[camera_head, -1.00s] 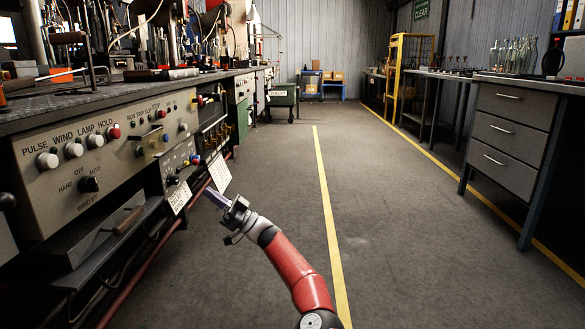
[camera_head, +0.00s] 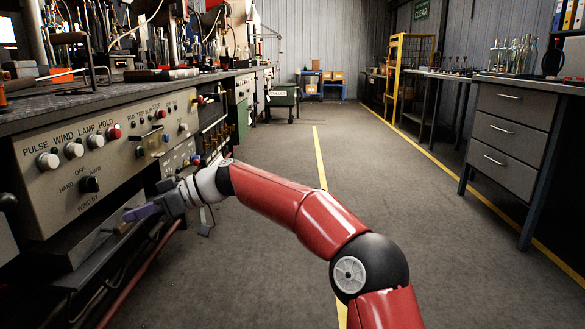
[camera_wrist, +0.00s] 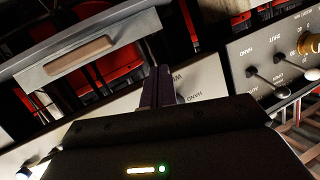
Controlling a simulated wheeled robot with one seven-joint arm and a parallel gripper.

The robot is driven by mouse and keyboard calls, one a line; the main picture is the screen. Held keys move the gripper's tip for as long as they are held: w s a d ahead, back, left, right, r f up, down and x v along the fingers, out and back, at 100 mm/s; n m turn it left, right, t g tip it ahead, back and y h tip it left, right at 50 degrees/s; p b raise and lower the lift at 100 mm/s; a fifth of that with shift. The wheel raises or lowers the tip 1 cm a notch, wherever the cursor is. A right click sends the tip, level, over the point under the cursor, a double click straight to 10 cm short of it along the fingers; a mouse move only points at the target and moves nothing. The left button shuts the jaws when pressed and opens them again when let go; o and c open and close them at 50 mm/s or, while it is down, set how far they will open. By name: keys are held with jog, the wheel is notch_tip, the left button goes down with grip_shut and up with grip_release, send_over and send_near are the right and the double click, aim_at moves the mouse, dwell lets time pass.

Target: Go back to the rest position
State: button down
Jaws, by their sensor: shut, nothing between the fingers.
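My gripper (camera_head: 132,213) is low at the left in the head view, at the end of my red arm, which reaches in from the lower right. Its fingers are together and empty, pointing left. They are in front of the shelf area just below the cream control panel (camera_head: 60,190). In the wrist view my closed fingers (camera_wrist: 158,88) point up the picture, with part of a lettered panel (camera_wrist: 205,75) behind them. I cannot tell how wide the gap to the panel is.
The bench front carries several knobs, including a black selector (camera_head: 89,184). A tray front with a wooden handle (camera_wrist: 78,55) lies near the fingers in the wrist view. Open grey floor (camera_head: 260,160) runs down the aisle. A drawer cabinet (camera_head: 510,125) stands at the right.

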jog(key=s+d+f+m+t+h, duration=0.45)
jog(key=s+d, duration=0.45)
jog(key=d, duration=0.7)
jog(key=s+d+f+m+t+h, duration=0.2)
jog(key=s+d+f+m+h, duration=0.45)
jog(key=d, duration=0.85)
jog(key=s+d+f+m+t+h, duration=0.25)
jog(key=s+d+m, duration=0.7)
jog(key=d, duration=0.65)
notch_tip(320, 180, up, 14)
jog(key=n+p, duration=0.1)
jog(key=p, duration=1.2)
jog(key=shift+s+t+h, duration=0.3)
jog(key=shift+s+h, duration=0.05)
jog(key=shift+s, duration=0.05)
jog(key=shift+n, duration=0.25)
